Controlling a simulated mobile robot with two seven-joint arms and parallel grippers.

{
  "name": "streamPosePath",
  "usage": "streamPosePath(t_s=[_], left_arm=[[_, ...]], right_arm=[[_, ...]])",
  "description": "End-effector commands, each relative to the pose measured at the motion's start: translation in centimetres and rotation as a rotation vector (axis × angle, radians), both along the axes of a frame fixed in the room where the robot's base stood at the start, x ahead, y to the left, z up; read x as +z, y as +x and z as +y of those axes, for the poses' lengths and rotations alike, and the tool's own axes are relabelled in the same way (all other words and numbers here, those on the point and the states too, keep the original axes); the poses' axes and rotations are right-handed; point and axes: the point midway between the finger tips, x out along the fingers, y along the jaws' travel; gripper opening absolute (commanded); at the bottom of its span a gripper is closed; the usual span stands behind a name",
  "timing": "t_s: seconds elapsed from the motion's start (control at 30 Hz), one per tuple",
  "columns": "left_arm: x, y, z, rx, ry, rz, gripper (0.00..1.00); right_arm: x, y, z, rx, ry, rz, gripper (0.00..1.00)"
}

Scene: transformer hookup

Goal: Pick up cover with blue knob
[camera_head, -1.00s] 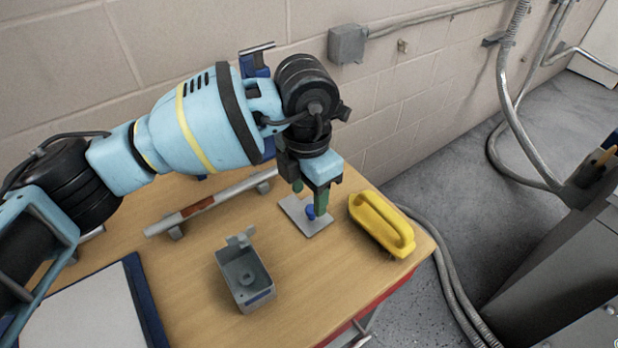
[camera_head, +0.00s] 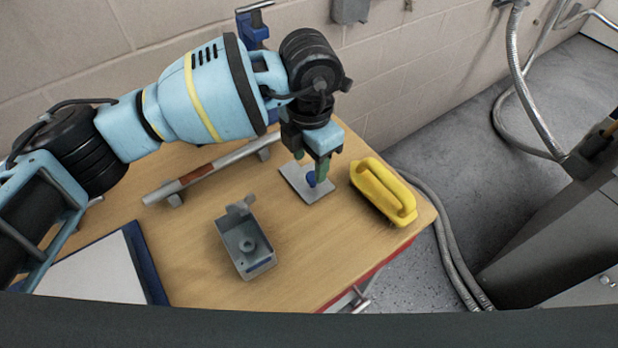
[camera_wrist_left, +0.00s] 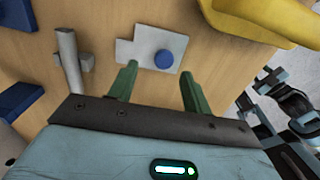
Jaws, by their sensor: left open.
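The cover is a flat light-grey plate (camera_head: 293,174) with a blue knob (camera_head: 311,180), lying on the wooden table near its far right corner. My left gripper (camera_head: 312,166) points down over it, with green fingers partly in front of the plate in the head view. In the left wrist view, the cover (camera_wrist_left: 143,42) lies just beyond the fingertips. The blue knob (camera_wrist_left: 164,59) sits between the lines of the two spread fingers of my left gripper (camera_wrist_left: 159,72), which is open and empty.
A yellow handled block (camera_head: 384,192) stands right of the cover. An open grey box (camera_head: 246,243) is in front, and a grey bar with a red-brown section (camera_head: 205,172) lies to the left. A blue-edged board (camera_head: 100,272) lies front left. The wall is close behind the table.

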Motion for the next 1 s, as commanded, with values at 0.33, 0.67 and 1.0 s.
streamPosePath(t_s=[0.33,0.67,1.0], left_arm=[[-4.2,-0.2,-0.6,0.0,0.0,0.001,0.49],[-4.2,-0.2,-0.6,-0.001,0.0,0.0,0.34],[-4.2,-0.2,-0.6,-0.001,0.001,-0.001,0.0]], right_arm=[[0.6,1.0,0.0,0.0,0.001,-0.022,0.34],[0.5,0.5,0.0,0.0,0.0,-0.013,0.34],[0.3,0.0,0.0,-0.001,0.0,-0.002,0.34]])
